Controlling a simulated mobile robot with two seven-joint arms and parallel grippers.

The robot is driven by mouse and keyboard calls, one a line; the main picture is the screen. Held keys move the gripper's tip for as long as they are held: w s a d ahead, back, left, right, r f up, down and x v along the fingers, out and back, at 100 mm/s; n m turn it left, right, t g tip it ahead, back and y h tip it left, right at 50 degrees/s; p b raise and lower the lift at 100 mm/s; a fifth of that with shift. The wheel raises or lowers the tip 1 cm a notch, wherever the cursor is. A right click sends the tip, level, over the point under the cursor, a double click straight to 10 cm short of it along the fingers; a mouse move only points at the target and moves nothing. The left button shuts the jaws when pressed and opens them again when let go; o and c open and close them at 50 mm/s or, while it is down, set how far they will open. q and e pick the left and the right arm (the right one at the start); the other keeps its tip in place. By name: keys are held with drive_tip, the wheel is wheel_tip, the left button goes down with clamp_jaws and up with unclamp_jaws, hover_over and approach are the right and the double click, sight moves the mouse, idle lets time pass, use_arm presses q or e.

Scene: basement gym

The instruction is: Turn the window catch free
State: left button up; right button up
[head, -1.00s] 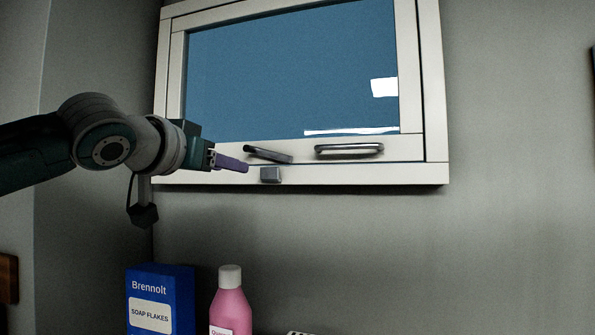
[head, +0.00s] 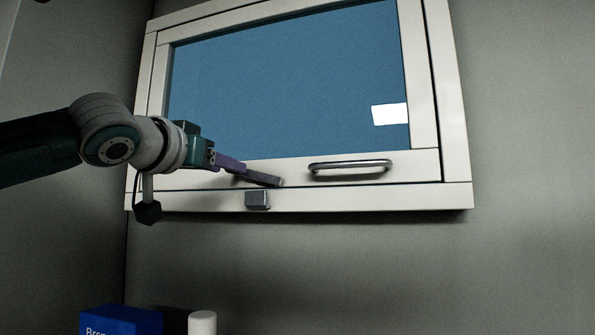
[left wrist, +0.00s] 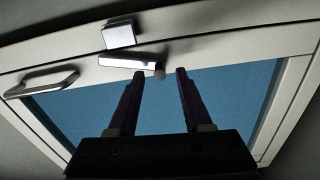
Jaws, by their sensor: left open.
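The window catch (head: 265,180) is a dark grey lever on the bottom rail of the window sash, sloping slightly down to the right in the head view. It also shows in the left wrist view (left wrist: 122,61), with a round knob at one end. A small grey block (head: 257,200) sits on the frame just below it and also shows in the left wrist view (left wrist: 119,35). My left gripper (head: 243,167) is open at the catch's left end, partly covering it. In the left wrist view its fingertips (left wrist: 160,75) appear either side of the knob; contact is unclear. My right gripper is out of view.
A metal bar handle (head: 350,167) is on the sash right of the catch. The window pane (head: 290,85) is blue. Below stand a blue box (head: 122,320) and a white-capped bottle (head: 202,322). The wall right of the window is clear.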

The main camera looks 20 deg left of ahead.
use_arm(q)
drive_tip(key=shift+s, duration=0.1)
clamp_jaws()
drive_tip(key=shift+f, duration=0.1)
idle(0.4)
